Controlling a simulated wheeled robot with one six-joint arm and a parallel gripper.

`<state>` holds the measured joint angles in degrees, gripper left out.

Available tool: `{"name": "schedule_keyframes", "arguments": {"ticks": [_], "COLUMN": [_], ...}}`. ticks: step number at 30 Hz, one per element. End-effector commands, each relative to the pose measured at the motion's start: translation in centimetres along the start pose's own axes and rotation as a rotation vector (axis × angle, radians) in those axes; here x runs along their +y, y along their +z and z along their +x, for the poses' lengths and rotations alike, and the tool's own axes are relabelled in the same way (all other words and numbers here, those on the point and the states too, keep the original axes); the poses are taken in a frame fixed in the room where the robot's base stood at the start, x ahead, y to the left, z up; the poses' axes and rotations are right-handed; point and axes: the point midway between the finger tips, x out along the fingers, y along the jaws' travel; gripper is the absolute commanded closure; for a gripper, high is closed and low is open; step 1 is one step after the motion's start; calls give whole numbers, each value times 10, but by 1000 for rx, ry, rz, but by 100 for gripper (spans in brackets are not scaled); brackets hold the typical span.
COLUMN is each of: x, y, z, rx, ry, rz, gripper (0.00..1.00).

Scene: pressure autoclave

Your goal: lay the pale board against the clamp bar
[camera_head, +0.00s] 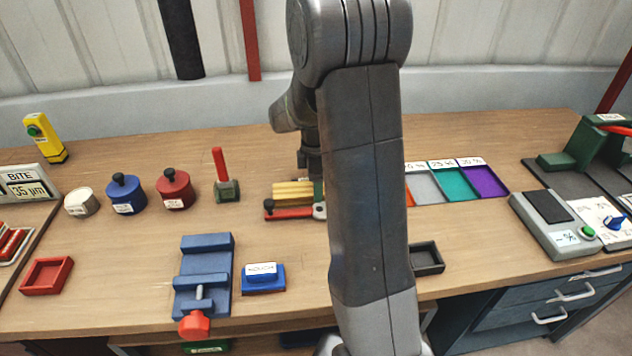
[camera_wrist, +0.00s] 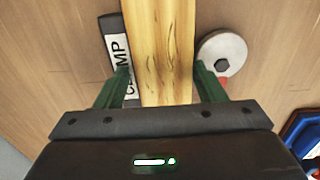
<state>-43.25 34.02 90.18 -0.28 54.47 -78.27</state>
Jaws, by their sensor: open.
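The pale board (camera_wrist: 160,45), yellowish wood with dark grain marks, runs up the middle of the wrist view. In the head view pale wood (camera_head: 290,188) shows left of my arm, partly hidden by it. A dark bar (camera_wrist: 107,22) with a white label, partly covered but reading like CLAMP, lies close along the board's left side in the wrist view. A grey disc (camera_wrist: 236,50) with a dark bolt and a red part lies right of the board. My gripper (camera_wrist: 161,88) is open, its green fingers on either side of the board, with no clear grip on it.
Behind are a green block with a red lever (camera_head: 227,188) and red (camera_head: 175,188) and blue (camera_head: 126,193) lidded pots. In front are a blue vise (camera_head: 203,272) and a blue labelled block (camera_head: 263,278). Coloured trays (camera_head: 480,182) lie right of my arm.

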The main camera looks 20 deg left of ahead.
Motion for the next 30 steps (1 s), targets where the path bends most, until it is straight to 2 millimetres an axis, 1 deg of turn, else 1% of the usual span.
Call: {"name": "schedule_keyframes", "arguments": {"ticks": [1, 6, 8, 15, 18, 21, 25, 30], "x": [-11, -10, -8, -5, -5, -4, -4, -4], "y": [0, 0, 0, 0, 0, 0, 0, 0], "z": [14, -4, -17, -76, -96, -110, -120, -124], "rx": [1, 2, 2, 1, 1, 0, 0, -1], "ry": [-36, -34, -30, -24, -22, -23, -24, -25], "rz": [6, 6, 5, 3, 3, 3, 3, 3], "gripper": [24, 24, 24, 24, 24, 24, 24, 24]}}
